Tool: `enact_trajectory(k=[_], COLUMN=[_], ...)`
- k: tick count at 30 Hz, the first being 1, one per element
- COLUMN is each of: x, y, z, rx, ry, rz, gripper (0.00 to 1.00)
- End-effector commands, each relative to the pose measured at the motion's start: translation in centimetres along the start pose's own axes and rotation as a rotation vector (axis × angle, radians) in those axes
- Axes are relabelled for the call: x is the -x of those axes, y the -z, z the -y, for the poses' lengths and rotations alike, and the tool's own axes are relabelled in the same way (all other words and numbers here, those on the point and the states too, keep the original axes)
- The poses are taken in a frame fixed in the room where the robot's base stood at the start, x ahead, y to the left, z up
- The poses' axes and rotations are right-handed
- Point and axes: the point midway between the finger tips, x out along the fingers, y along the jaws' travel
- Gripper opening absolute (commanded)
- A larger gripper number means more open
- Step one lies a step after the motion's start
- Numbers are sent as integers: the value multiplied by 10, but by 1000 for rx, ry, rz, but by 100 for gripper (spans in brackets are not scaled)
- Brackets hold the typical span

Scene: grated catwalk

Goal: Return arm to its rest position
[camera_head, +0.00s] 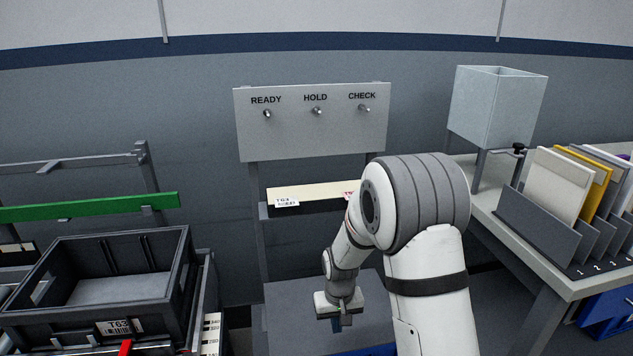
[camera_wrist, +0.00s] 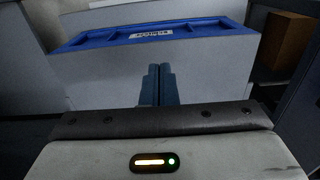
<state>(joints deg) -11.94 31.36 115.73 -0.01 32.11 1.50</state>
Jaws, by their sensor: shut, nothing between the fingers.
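My gripper (camera_head: 342,320) hangs low in front of the panel stand in the head view, pointing down. My arm rises from the lower right and bends down to it. In the wrist view the two fingers of my gripper (camera_wrist: 157,84) are together, with nothing between them. Beyond the fingers is a grey surface, with a blue bin (camera_wrist: 200,35) bearing a white label behind it.
A grey panel (camera_head: 312,130) marked READY, HOLD and CHECK stands behind my arm above a shelf (camera_head: 310,193). At right, a table holds folders in a rack (camera_head: 545,225) and a hopper (camera_head: 497,105). A brown box (camera_wrist: 287,42) shows in the wrist view.

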Motion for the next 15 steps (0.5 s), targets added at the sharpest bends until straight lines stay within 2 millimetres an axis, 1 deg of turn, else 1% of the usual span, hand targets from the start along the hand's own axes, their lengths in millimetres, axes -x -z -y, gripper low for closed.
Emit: enact_trajectory(k=[1,8,11,14,15], x=[13,66,94,131,149], y=[-3,-17,-27,-41,-48], z=[-2,-11,-16,-23,-26], rx=[-3,-20,-30,-44,-51], ry=[0,0,-1,-1,-2], rz=[-5,-27,-40,-57,-66], gripper=[0,0,0,0,0])
